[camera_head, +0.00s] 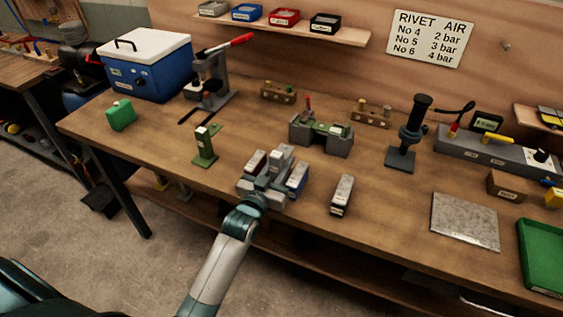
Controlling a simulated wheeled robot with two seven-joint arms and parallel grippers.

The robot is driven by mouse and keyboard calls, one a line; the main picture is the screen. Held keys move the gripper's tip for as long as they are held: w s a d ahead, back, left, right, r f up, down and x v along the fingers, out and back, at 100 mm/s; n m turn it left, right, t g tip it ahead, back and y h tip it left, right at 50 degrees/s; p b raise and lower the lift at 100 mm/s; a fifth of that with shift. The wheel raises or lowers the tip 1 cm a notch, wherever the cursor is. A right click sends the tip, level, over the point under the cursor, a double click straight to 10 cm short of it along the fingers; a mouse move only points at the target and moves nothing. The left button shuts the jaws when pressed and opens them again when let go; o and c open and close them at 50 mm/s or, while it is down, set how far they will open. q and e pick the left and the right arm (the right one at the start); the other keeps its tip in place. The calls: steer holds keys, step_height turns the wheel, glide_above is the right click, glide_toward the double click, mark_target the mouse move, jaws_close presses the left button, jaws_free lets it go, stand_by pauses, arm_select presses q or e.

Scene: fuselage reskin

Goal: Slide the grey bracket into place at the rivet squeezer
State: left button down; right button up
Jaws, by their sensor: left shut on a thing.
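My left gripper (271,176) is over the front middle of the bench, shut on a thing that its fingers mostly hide. What shows there is grey, so it may be the grey bracket, but I cannot tell its shape. A dark red block (255,162) is close on its left and a blue block (298,177) close on its right. The likely rivet squeezer is a grey stand with a red lever (211,77), at the back left, apart from the gripper. Two dark strips lie on the bench in front of it. My right gripper is not in view.
A grey-topped block (343,194) lies right of the gripper. A small green stand (205,147), a green-and-grey fixture (321,136) and a black upright tool (409,134) stand around it.

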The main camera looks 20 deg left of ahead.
mark_target(274, 174)
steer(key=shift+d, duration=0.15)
arm_select(q)
steer(key=c, duration=1.7)
jaws_free()
steer(key=shift+f, duration=0.1)
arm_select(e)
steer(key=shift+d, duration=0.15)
